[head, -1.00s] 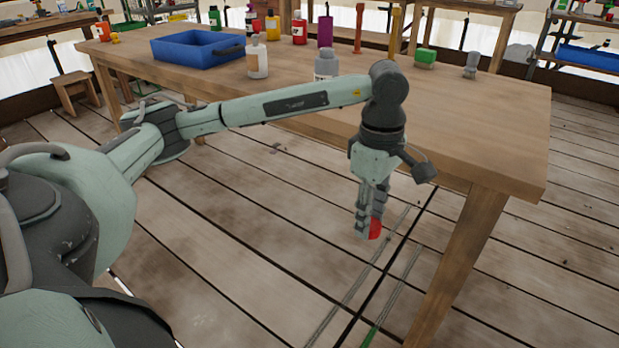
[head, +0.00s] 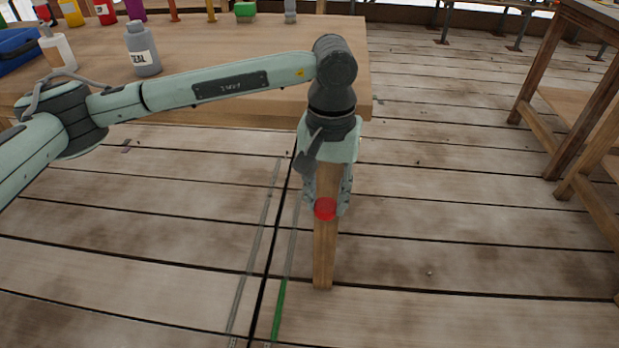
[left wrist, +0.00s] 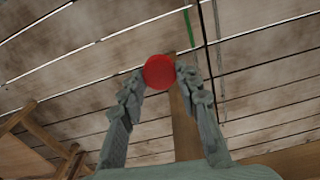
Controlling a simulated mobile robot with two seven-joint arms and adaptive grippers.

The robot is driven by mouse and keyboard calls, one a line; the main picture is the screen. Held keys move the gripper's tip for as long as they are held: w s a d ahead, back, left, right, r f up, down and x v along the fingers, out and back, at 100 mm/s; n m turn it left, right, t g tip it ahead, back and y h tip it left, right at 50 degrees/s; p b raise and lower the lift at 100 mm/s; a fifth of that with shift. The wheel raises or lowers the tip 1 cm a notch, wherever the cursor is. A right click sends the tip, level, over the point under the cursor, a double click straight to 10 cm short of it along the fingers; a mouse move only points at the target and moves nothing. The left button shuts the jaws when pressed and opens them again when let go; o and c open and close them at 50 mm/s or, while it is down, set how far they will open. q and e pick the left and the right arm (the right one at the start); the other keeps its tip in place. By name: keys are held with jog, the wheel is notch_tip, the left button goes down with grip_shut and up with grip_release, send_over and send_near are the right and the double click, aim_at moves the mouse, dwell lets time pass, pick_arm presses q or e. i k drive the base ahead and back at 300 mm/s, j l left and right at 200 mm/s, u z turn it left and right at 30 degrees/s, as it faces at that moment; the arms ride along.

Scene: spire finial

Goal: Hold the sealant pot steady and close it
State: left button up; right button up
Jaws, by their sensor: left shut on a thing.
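A grey pot labelled "SEAL" (head: 143,52) stands upright on the wooden table, and no coloured lid shows on its neck. My left gripper (head: 327,208) is shut on a round red lid (head: 325,209). It points down and holds the lid above the floor, in front of a table leg and apart from the pot. In the left wrist view the red lid (left wrist: 159,72) sits between the two fingertips. The pot does not show there. My right gripper is in neither view.
The wooden table (head: 230,45) holds a white bottle (head: 60,50), a blue tray (head: 14,48), a green block (head: 245,10) and several coloured bottles. Its right edge is near my left arm. Another wooden table (head: 585,90) stands at the right. The plank floor between them is open.

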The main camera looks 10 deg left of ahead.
aim_at(139, 41)
jog(key=j+z, duration=0.1)
jog(key=j, duration=0.4)
jog(key=j+z, duration=0.15)
jog(key=j, duration=0.35)
jog(key=k+j+z, duration=0.1)
jog(key=j, duration=0.4)
jog(key=j+z, duration=0.15)
jog(key=j, duration=0.35)
jog(key=k+j+z, duration=0.1)
jog(key=j, duration=0.35)
jog(key=k+j+z, duration=0.15)
jog(key=j, duration=0.35)
jog(key=k+j+z, duration=0.1)
jog(key=j, duration=0.35)
jog(key=k+j+z, duration=0.15)
jog(key=j, duration=0.3)
jog(key=k, duration=0.05)
